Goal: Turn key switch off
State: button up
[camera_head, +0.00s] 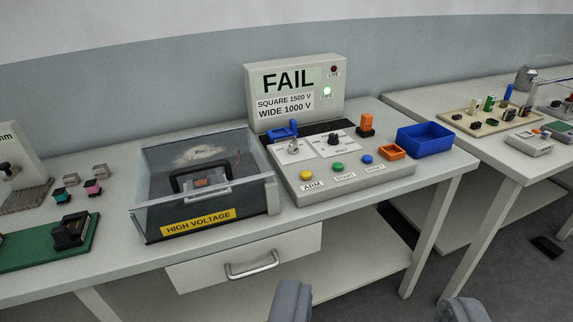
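The grey control box (372,184) stands on the bench below a panel reading FAIL. At its upper left, a small silver fitting, apparently the key switch (293,147), sits on a white label plate. A blue piece (284,131) stands just behind it. Its small size hides which way the switch is turned. A black knob (334,138) is to its right. My gripper (376,308) shows as two grey fingertips at the bottom edge. They are wide apart with nothing between them, in front of the bench and away from the switch.
A clear-lidded HIGH VOLTAGE box (205,187) stands left of the controls. The FAIL panel (296,92) rises behind, its green lamp lit. A blue bin (424,139) and an orange block (366,124) are at right. A drawer (245,258) is under the bench.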

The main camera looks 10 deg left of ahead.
aim_at(292, 149)
jog(key=z, duration=0.55)
jog(key=i, duration=2.15)
jog(key=u, duration=0.5)
